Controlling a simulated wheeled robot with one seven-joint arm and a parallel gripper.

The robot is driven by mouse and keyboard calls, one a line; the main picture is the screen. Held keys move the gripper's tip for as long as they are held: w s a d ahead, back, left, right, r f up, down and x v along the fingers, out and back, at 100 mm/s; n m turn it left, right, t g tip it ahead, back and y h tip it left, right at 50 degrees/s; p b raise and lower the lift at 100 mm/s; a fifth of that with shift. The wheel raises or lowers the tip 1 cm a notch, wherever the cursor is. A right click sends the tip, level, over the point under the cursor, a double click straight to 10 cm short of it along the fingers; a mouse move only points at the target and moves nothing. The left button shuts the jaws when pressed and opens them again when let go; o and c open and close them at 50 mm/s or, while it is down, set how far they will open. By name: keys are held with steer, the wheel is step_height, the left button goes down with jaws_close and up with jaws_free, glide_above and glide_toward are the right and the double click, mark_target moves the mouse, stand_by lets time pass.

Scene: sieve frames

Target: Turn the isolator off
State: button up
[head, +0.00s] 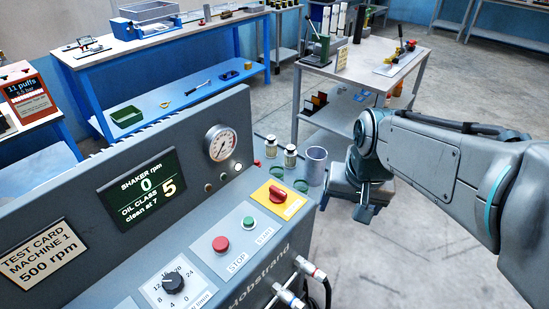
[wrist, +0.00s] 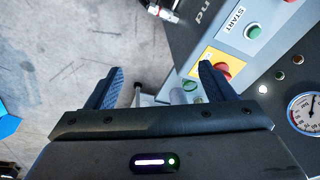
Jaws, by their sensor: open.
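The isolator is a red rotary knob (head: 279,196) on a yellow plate (head: 291,207) at the right end of the machine's sloping panel. The position its handle points to is too small to read. In the wrist view the red knob (wrist: 224,70) shows on its yellow plate at upper right, partly hidden behind one finger. My gripper (head: 363,211) is off the panel's right end in the head view, apart from the knob. In the wrist view my gripper (wrist: 160,78) is open, with nothing between its fingers.
Beside the isolator are the green START button (head: 249,223) and red STOP button (head: 221,244). Jars (head: 290,157) and a grey cup (head: 315,166) stand behind the panel's right end. Floor is clear at right.

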steer(key=w+a+r+m+g+p, duration=0.1)
steer(key=w+a+r+m+p, duration=0.1)
steer(key=w+a, duration=0.5)
steer(key=m+g+p, duration=0.1)
steer(key=m, duration=0.3)
glide_above(278, 190)
step_height(278, 190, down, 4)
step_height(278, 190, down, 13)
steer(key=shift+f+p, duration=0.2)
steer(key=shift+p, duration=0.5)
steer(key=c, duration=1)
